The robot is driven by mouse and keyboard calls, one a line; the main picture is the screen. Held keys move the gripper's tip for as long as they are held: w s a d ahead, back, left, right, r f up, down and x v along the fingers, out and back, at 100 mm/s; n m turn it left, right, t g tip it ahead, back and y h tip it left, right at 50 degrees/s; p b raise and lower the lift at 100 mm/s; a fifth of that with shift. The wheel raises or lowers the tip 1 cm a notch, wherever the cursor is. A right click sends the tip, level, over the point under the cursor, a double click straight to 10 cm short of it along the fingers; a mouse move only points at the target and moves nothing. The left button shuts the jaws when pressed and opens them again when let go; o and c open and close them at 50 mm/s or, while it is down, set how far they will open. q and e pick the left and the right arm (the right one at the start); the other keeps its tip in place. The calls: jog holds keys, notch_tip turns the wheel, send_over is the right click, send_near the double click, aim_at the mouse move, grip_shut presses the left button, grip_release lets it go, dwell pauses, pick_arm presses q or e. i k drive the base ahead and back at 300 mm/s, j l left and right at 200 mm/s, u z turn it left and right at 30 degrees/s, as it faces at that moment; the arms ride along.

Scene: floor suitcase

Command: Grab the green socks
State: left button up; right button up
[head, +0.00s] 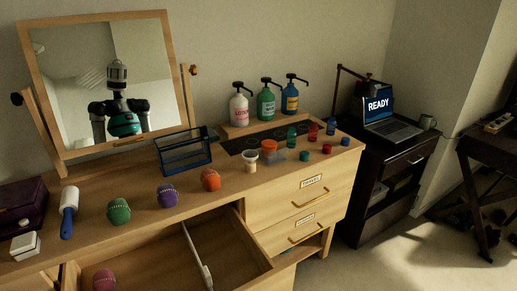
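In the head view, a green rolled ball (118,211), which looks like the green socks, sits on the dresser top behind the open drawer. It has a light seam or stitching across it. A purple-blue ball (168,196) and an orange ball (210,179) stand in a row to its right, apart from it. A pink-red ball (104,280) lies in the open drawer, below the green one. Neither of my grippers shows in this view.
The open drawer (252,252) has a pale divider (197,256). A blue-handled lint roller (68,208) lies left of the green ball. A framed mirror (45,100) and a blue wire basket (184,152) stand behind. Pump bottles (265,103) stand at the back right.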

aim_at(118, 212)
jog(key=k+u, duration=0.1)
jog(key=u, duration=0.65)
jog(key=k+j+u, duration=0.15)
jog(key=u, duration=0.25)
jog(key=z, duration=0.45)
